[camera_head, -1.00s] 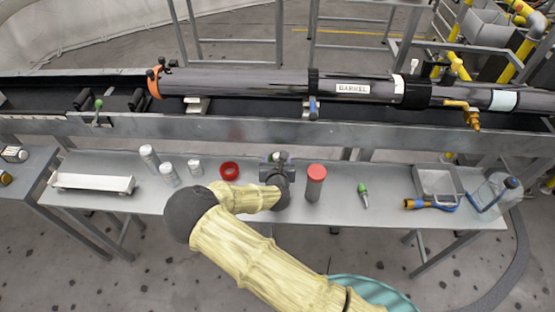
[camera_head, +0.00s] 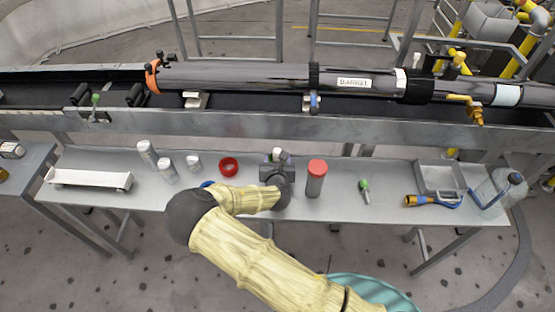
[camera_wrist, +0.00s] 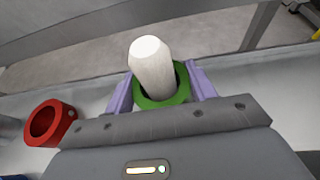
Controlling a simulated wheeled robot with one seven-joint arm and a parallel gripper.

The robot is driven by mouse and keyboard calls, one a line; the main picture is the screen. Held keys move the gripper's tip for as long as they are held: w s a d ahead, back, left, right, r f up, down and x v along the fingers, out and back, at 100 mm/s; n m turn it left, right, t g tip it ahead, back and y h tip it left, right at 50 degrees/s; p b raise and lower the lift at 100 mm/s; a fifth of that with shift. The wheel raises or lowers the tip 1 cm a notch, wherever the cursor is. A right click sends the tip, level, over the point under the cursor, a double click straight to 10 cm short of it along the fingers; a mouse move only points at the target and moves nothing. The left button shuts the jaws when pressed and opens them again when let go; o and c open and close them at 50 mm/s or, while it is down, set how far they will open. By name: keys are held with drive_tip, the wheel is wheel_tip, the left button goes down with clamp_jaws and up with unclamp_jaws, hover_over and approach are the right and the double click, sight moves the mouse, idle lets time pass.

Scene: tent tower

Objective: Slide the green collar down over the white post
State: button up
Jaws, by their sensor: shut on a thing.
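The white post (camera_wrist: 152,68) stands up through the green collar (camera_wrist: 162,101) in the wrist view. The collar is around the post, and the post's rounded top sticks out well above it. My gripper (camera_wrist: 160,88) is shut on the collar, with a purple finger on each side of it. In the head view my gripper (camera_head: 276,168) is over the middle of the table, and the white post top (camera_head: 277,152) shows just beyond it. The collar is hidden there, and the post's foot is hidden in both views.
A red ring (camera_head: 228,167) lies left of my gripper, and a blue ring (camera_head: 207,184) is partly behind my arm. A red-capped cylinder (camera_head: 316,180) stands close on the right. White cylinders (camera_head: 147,152), a green-topped tool (camera_head: 364,190) and a tray (camera_head: 438,178) are farther off.

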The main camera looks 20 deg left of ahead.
drive_tip(key=o, duration=1.1)
drive_tip(key=shift+s, duration=0.1)
drive_tip(key=v, duration=1.7)
drive_tip(key=shift+s+d+f, duration=0.1)
drive_tip(key=shift+s+d, duration=0.05)
